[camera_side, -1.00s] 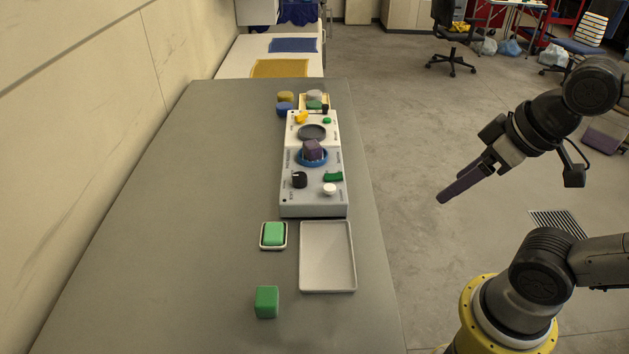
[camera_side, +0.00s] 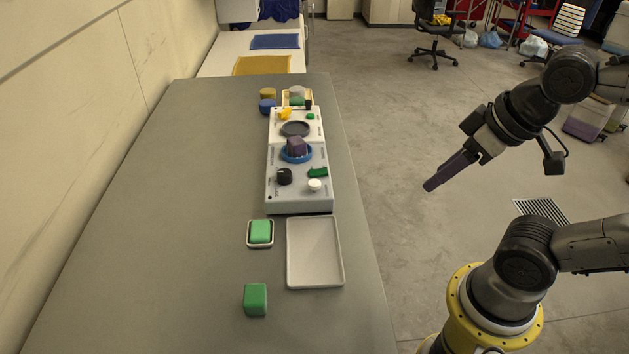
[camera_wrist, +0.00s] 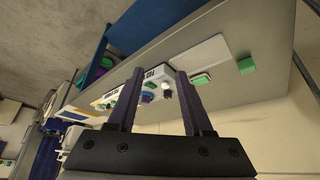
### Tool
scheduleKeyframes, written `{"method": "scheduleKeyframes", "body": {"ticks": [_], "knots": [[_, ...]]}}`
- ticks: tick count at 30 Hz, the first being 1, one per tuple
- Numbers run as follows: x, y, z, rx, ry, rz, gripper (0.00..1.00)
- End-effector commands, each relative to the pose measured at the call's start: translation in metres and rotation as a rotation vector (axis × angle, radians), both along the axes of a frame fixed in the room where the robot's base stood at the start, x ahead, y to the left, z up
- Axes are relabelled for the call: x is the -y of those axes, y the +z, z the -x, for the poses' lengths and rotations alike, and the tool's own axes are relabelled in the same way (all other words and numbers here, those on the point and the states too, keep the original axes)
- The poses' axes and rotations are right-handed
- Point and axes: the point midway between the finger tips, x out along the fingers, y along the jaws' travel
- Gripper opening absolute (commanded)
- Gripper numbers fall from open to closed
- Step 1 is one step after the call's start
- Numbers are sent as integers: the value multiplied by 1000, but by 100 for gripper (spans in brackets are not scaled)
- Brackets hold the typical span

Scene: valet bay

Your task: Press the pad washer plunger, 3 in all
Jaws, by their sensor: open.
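A light grey control unit (camera_side: 298,200) lies lengthwise on the table. Its near half carries a white round knob (camera_side: 314,185), a black knob (camera_side: 284,176), a green switch (camera_side: 317,172) and a blue ring dish (camera_side: 283,155) with a purple block (camera_side: 297,146) in it. I cannot tell for sure which part is the pad washer plunger. My gripper (camera_side: 430,187) is empty, in the air right of the table and clear of the unit. In the wrist view, its two purple fingers (camera_wrist: 156,73) stand apart, with the unit (camera_wrist: 158,74) showing beyond and between them.
A pale empty tray (camera_side: 315,281) lies in front of the unit. Left of it are a green block in a small white dish (camera_side: 249,241) and a loose green block (camera_side: 256,299). Yellow (camera_side: 267,93) and blue (camera_side: 267,106) round things stand behind. The table's left side is clear.

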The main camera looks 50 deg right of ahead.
Motion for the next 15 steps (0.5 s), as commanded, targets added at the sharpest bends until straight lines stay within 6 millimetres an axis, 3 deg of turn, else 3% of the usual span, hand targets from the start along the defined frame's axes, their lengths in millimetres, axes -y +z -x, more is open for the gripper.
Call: {"method": "scheduleKeyframes", "body": {"ticks": [1, 8, 15], "knots": [[0, 0, 0, 0, 0, 0, 40], [0, 0, 0, 0, 0, 0, 0], [0, 0, 0, 0, 0, 0, 0]]}}
